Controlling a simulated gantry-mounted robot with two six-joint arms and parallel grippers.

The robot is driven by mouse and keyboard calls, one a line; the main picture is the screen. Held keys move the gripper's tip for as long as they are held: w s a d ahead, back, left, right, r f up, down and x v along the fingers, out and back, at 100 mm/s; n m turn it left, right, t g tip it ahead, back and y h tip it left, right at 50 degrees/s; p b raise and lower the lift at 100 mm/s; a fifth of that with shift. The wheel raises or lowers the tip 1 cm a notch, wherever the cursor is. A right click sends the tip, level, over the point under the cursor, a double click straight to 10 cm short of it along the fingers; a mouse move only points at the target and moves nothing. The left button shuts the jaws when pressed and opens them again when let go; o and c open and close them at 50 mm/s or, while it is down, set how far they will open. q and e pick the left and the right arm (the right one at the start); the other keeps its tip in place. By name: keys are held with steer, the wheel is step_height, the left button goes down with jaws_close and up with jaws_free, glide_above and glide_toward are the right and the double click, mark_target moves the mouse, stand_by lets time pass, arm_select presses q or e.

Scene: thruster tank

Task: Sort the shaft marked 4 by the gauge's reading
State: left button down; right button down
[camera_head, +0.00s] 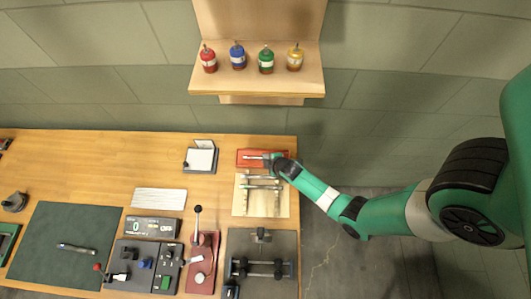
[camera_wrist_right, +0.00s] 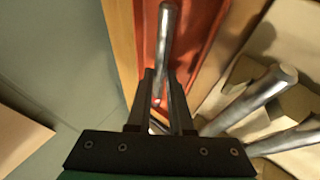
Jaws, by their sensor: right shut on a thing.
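My right gripper (camera_head: 275,158) is over the red tray (camera_head: 245,153) at the far right of the table. It is shut on a smooth metal shaft (camera_wrist_right: 166,35), which lies between the fingers (camera_wrist_right: 160,100) and points away over the red tray (camera_wrist_right: 205,30). No number can be read on the shaft, and I cannot tell whether it touches the tray floor. More metal shafts (camera_wrist_right: 255,100) lie on the pale wooden rack (camera_head: 240,207) just in front of the tray. A box with a lit display (camera_head: 150,226) stands left of centre; its digits are too small to read surely. My left gripper is not in view.
A dark fixture with a bar (camera_head: 262,268) and a red-based lever device (camera_head: 203,262) stand near the front. A control panel (camera_head: 143,266), a green mat (camera_head: 50,230) with a slim rod and a white card (camera_head: 159,198) lie left. A shelf with coloured bottles (camera_head: 258,78) hangs behind.

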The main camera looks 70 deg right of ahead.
steer(key=c, duration=0.7)
jaws_free()
steer(key=shift+d, duration=0.15)
steer(key=shift+c, duration=0.2)
steer(key=shift+s+f, duration=0.15)
steer(key=shift+a, duration=0.2)
steer(key=p+v, duration=0.1)
steer(key=v, duration=0.3)
steer(key=p+v, duration=0.1)
steer(key=v, duration=0.2)
steer(key=p+v, duration=0.2)
steer(key=v, duration=0.2)
steer(key=shift+d+r, duration=0.1)
steer(key=shift+r, duration=0.4)
